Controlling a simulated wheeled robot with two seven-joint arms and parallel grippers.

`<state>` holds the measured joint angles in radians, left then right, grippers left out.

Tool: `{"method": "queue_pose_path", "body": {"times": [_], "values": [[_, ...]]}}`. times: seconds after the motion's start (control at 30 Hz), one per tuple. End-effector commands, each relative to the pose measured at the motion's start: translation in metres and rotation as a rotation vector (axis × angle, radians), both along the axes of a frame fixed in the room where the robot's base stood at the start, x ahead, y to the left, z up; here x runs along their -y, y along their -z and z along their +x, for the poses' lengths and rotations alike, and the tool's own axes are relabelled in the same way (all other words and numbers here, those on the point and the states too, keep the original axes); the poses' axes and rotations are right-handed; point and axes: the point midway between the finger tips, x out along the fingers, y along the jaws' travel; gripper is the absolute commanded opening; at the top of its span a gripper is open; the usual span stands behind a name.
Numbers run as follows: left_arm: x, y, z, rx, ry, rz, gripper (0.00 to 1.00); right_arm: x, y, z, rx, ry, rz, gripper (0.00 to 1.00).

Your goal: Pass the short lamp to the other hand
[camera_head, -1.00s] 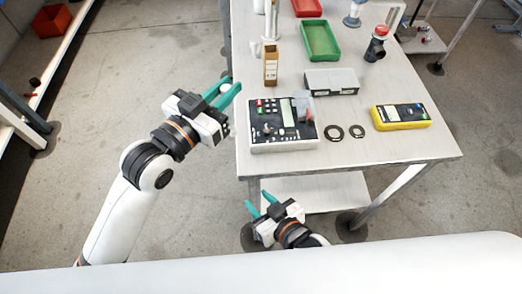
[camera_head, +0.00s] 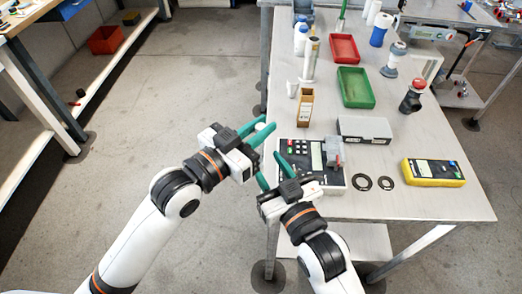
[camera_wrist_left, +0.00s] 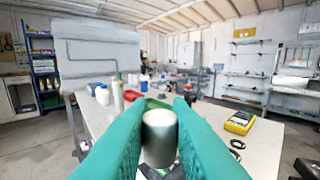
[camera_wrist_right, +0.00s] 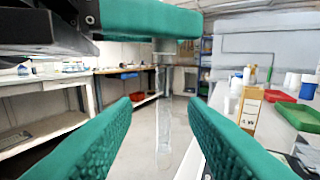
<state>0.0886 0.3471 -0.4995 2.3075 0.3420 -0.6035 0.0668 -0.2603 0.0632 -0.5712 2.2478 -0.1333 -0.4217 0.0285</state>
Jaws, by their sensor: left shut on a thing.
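My left gripper (camera_head: 265,124) is shut on the short lamp, whose pale end (camera_head: 262,126) shows between its green fingers. In the left wrist view the lamp's grey metal cap (camera_wrist_left: 160,138) sits between the fingers. In the right wrist view the lamp's clear glass tube (camera_wrist_right: 163,110) hangs upright below a left finger (camera_wrist_right: 150,18). My right gripper (camera_head: 274,172) is open, just below and close to the left one in the head view. In its own view the tube appears between its spread fingers; I see no contact. The lamp's lower part is hidden in the head view.
The table (camera_head: 450,210) stands to the right, with a control box (camera_head: 310,160), a yellow meter (camera_head: 433,172), black rings (camera_head: 362,183), a grey case (camera_head: 364,130), a cardboard box (camera_head: 304,108) and a green tray (camera_head: 355,88). Open floor (camera_head: 190,90) lies left of the table.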

Motion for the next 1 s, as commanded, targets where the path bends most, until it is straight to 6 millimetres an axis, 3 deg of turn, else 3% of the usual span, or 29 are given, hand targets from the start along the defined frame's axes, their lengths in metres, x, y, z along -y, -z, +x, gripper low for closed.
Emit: {"method": "queue_pose_path", "body": {"times": [0.1, 0.3, 0.7, 0.93, 1.0], "values": [[0.0, 0.0, 0.0, 0.001, 0.0, -0.001, 0.0, -0.011, -0.001, 0.019, 0.003, 0.0, 0.001, 0.39], [0.0, 0.0, 0.0, 0.001, 0.0, -0.001, 0.0, -0.022, 0.0, 0.038, 0.0, 0.0, 0.001, 0.39], [0.0, 0.0, 0.0, 0.001, 0.0, -0.001, 0.0, -0.025, 0.0, 0.044, -0.001, -0.001, 0.0, 0.39], [0.0, 0.0, 0.0, 0.001, 0.0, -0.001, 0.0, -0.025, 0.0, 0.043, -0.001, -0.001, 0.0, 0.02], [0.0, 0.0, 0.0, 0.001, 0.0, -0.001, 0.0, -0.025, 0.0, 0.043, -0.001, -0.002, 0.002, 0.0]]}}
